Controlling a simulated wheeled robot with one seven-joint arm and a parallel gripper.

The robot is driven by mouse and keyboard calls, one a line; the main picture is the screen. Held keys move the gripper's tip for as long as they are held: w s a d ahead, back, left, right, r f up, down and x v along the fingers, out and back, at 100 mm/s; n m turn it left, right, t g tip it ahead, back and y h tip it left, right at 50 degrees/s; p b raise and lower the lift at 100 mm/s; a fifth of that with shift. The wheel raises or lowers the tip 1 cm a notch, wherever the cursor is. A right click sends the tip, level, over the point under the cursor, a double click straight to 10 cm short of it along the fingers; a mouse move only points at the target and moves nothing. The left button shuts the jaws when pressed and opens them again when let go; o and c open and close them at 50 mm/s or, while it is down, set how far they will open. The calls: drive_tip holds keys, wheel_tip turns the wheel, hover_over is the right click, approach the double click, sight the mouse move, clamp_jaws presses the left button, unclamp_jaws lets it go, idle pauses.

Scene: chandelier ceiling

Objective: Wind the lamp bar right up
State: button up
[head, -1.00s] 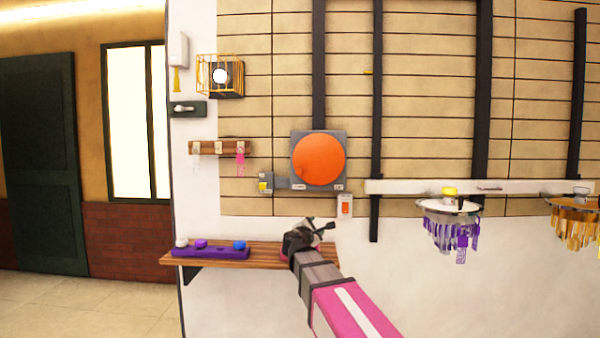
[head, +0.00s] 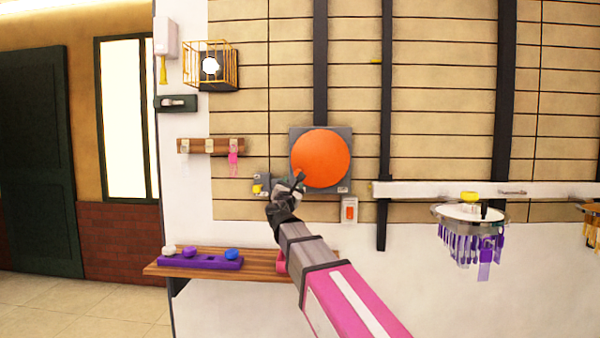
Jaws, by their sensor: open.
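The white lamp bar (head: 410,189) runs level across the wall on the right, in front of dark vertical rails (head: 385,120). A chandelier with purple pendants (head: 470,240) hangs from it. An orange disc (head: 322,157) sits on a grey square plate (head: 343,184) left of the bar. A small box with a yellow part (head: 258,188) is at the plate's lower left. My gripper (head: 297,183) is in front of the disc's lower left edge, open and empty. I cannot tell if it touches the disc. A switch with an orange rocker (head: 350,210) is below the plate.
A wooden shelf (head: 165,270) below holds a purple tray (head: 210,263) with several knobs. A wooden rack with tags (head: 200,146), a grey lever plate (head: 178,103) and a yellow cage lamp (head: 210,66) are at upper left. A second chandelier (head: 592,225) is cut off at right.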

sight(299, 169)
drive_tip(key=x, duration=1)
drive_tip(key=shift+w+r, duration=0.1)
drive_tip(key=shift+w, duration=0.2)
clamp_jaws()
